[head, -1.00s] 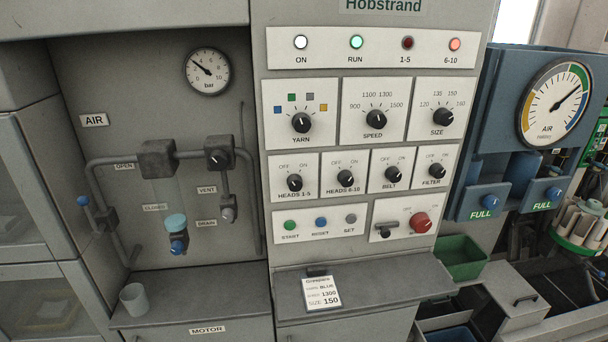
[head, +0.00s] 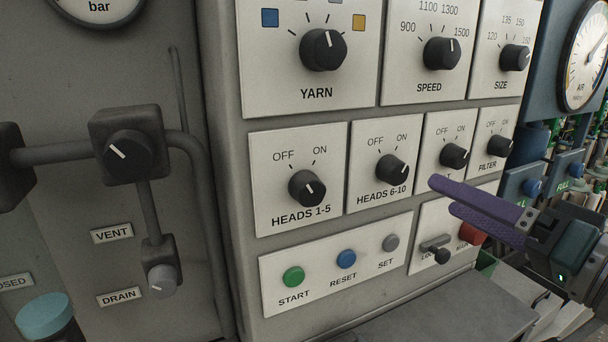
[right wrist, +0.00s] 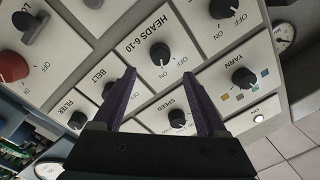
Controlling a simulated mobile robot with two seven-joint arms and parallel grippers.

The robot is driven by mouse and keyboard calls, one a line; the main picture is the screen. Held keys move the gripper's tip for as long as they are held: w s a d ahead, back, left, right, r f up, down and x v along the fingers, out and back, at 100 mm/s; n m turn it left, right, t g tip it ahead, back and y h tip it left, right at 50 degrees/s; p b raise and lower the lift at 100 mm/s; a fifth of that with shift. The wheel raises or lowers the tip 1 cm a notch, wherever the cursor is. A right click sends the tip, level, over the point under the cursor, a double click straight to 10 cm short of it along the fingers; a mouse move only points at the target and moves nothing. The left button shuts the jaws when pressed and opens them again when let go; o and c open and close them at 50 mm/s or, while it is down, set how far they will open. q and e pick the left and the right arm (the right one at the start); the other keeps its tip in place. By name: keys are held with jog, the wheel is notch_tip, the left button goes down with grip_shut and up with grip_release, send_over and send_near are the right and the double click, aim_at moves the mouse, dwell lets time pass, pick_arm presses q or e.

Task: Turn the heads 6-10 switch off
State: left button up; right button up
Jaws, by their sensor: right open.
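The heads 6-10 switch (head: 391,169) is a black rotary knob on a white plate with OFF upper left and ON upper right. Its white mark seems to point toward ON. In the right wrist view the same knob (right wrist: 160,53) shows upside down, beyond and between the fingertips. My right gripper (head: 447,196) has purple fingers, open and empty, to the lower right of the knob and apart from it. It covers part of the belt plate. The fingers also show in the right wrist view (right wrist: 158,76). My left gripper is not in view.
The heads 1-5 knob (head: 307,188) is close on the left, the belt knob (head: 454,156) on the right. Speed (head: 441,53) and yarn (head: 323,50) knobs are above. Start (head: 293,277), reset (head: 346,259) and set (head: 390,242) buttons are below. A red knob (head: 473,233) is behind the gripper.

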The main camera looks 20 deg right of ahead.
aim_at(401, 175)
jog(key=w, duration=0.5)
jog(key=w+a, duration=0.1)
jog(key=w, duration=0.2)
jog(key=shift+a, duration=0.1)
grip_shut()
dwell(0.4)
